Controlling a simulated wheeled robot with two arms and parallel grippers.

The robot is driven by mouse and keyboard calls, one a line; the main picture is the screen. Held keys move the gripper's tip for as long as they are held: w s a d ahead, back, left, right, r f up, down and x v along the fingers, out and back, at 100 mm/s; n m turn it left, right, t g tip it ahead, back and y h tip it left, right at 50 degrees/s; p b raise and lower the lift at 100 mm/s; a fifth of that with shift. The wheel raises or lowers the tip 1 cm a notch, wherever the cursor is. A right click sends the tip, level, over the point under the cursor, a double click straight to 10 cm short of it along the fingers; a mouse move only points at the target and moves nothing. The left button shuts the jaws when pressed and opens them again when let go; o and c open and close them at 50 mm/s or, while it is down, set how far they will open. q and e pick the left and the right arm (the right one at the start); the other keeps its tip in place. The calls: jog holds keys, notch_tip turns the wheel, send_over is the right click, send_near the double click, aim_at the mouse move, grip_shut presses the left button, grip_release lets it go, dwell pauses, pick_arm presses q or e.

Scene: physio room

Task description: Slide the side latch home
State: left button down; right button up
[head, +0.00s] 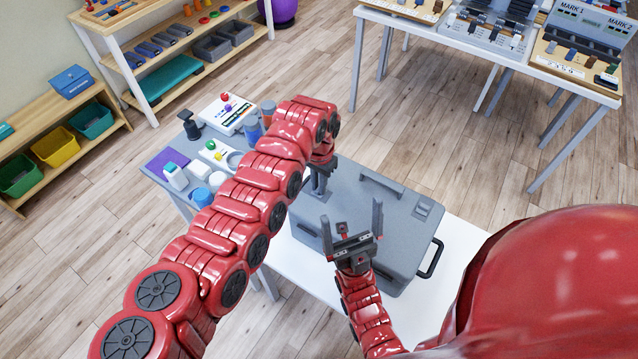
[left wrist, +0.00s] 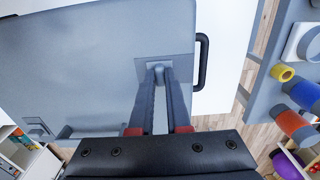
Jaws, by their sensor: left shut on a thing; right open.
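A grey case (head: 365,225) lies closed on a white table. In the left wrist view its lid (left wrist: 70,60) fills the left half. My left gripper (head: 317,188) is over the case's left part. In the left wrist view its fingers (left wrist: 160,80) are shut on a small grey latch knob (left wrist: 158,70). The knob stands on a square plate (left wrist: 181,66) close to the case's edge. A second latch plate (head: 428,207) is at the lid's right end. My right gripper (head: 352,232) is open and empty above the case's near side.
A black handle (head: 431,259) sticks out from the case's right side, and another handle (left wrist: 203,60) is by the held latch. A side table with bottles (head: 174,176) stands close on the left. The white tabletop (head: 462,240) is bare at the right.

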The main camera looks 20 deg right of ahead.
dwell(0.8)
pick_arm(q)
jog(key=w+b, duration=0.1)
jog(key=a+b, duration=0.1)
jog(key=b, duration=0.1)
jog(key=shift+w+a+f, duration=0.1)
jog(key=shift+w+f, duration=0.2)
jog(key=shift+w, duration=0.05)
jog(key=shift+w+a+r+b, duration=0.15)
jog(key=shift+w+a+b, duration=0.1)
jog(key=shift+b, duration=0.1)
jog(key=shift+r, duration=0.2)
jog(key=c, duration=0.9)
grip_release()
